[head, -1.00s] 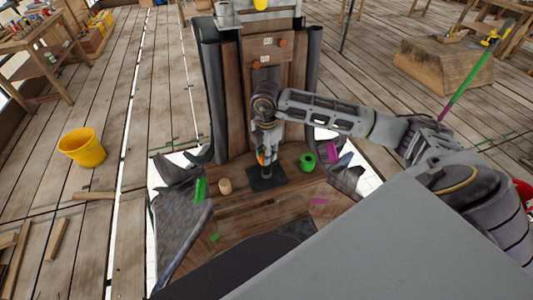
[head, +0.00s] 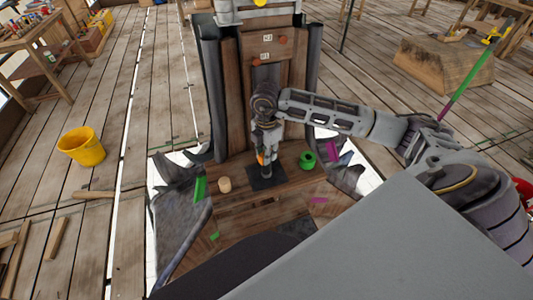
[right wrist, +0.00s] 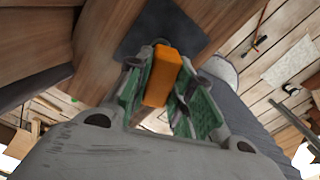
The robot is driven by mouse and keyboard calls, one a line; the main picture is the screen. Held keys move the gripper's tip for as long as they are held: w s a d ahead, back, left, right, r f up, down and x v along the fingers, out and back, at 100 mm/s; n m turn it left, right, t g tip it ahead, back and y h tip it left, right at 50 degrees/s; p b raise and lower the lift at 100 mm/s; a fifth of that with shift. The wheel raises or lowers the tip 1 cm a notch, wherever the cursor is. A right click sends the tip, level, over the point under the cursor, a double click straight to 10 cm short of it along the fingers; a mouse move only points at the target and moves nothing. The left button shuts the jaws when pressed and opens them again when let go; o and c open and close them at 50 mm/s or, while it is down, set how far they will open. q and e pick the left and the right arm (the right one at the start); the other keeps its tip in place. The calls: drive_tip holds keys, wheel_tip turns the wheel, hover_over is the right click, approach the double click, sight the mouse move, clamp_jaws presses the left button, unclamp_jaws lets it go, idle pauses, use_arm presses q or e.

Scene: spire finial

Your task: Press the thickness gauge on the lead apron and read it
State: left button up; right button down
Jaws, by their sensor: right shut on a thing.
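The thickness gauge (right wrist: 162,76) is an orange block between the green-padded fingers of my right gripper (right wrist: 165,92) in the right wrist view. In the head view my right gripper (head: 265,150) points down and is shut on the gauge, of which a sliver of orange shows. The gauge's lower end is over a dark square sheet (head: 266,178), likely the lead apron, on the wooden bench. The sheet also shows in the right wrist view (right wrist: 160,28). I cannot tell whether the gauge touches it. No reading is visible. My left gripper is not in view.
On the wooden bench (head: 250,208) a pale wooden cylinder (head: 224,184) stands left of the sheet and a green ring-shaped piece (head: 307,160) lies to its right. A wooden upright (head: 265,75) rises behind. A yellow bucket (head: 81,147) stands on the floor at left.

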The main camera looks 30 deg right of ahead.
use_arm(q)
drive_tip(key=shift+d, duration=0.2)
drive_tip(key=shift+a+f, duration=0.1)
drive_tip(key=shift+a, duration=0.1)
use_arm(e)
drive_tip(key=shift+f, duration=0.1)
idle(0.8)
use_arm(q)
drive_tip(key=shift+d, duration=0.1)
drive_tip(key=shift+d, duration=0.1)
